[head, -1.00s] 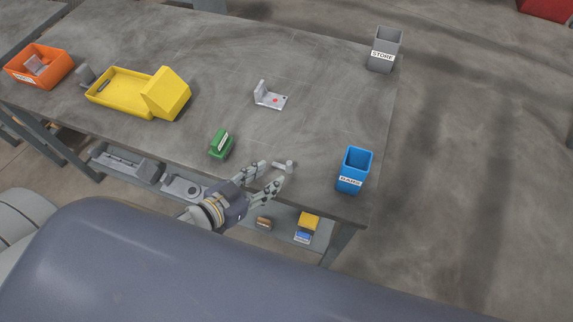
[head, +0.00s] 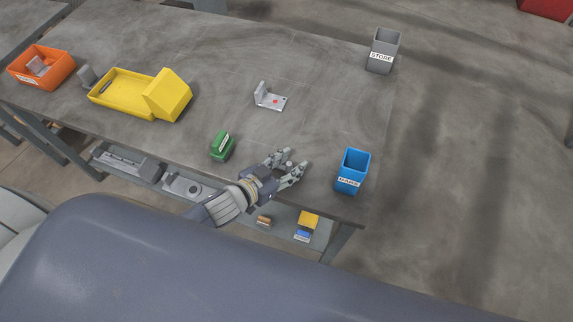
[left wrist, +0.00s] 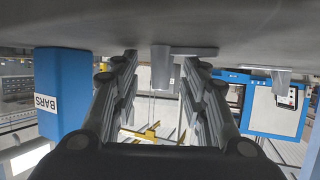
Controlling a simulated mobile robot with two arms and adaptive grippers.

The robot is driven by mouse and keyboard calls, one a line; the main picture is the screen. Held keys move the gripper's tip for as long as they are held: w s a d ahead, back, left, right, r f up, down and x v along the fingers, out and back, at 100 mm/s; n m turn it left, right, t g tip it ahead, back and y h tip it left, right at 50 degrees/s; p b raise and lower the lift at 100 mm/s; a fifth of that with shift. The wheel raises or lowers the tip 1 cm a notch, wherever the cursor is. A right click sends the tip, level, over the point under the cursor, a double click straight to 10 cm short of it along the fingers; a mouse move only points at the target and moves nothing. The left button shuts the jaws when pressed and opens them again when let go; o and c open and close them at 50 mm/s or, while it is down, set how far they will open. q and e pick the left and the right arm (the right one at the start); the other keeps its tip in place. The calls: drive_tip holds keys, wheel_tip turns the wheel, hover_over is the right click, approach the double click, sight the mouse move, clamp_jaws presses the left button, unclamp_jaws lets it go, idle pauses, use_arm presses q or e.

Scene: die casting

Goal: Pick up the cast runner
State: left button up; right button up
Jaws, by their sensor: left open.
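The cast runner (left wrist: 161,66), a small grey piece with a round stub and a flat bar, is at the table surface between my left gripper's fingers in the left wrist view. In the head view the fingers and hand largely hide it. My left gripper (head: 295,160) is open over the near edge of the table. Its two fingers also show in the left wrist view (left wrist: 160,70), one on each side of the runner, with gaps on both sides. My right gripper is not in view.
A blue bin (head: 351,172) marked BARS stands right of the gripper, and a green block (head: 222,147) lies left. Behind are a grey L-shaped casting (head: 270,98), a yellow tray (head: 125,88), an orange bin (head: 60,70) and a grey STORE bin (head: 382,52). The table's middle (head: 240,65) is clear.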

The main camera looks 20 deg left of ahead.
sight(287, 165)
use_arm(q)
drive_tip(key=shift+c, duration=0.2)
clamp_jaws()
drive_tip(key=shift+r, duration=0.5)
drive_tip(key=shift+s+a+r+b, duration=0.1)
drive_tip(key=shift+r+b, duration=0.05)
drive_tip(key=shift+r, duration=0.5)
drive_tip(key=shift+s+a+r+b, duration=0.1)
drive_tip(key=shift+r+b, duration=0.05)
drive_tip(key=shift+r, duration=0.45)
drive_tip(key=s+a+r+b, duration=0.1)
drive_tip(key=s+a+b, duration=0.1)
drive_tip(key=s+a, duration=0.7)
drive_tip(key=shift+s+a+r, duration=0.3)
drive_tip(key=shift+a, duration=1.3)
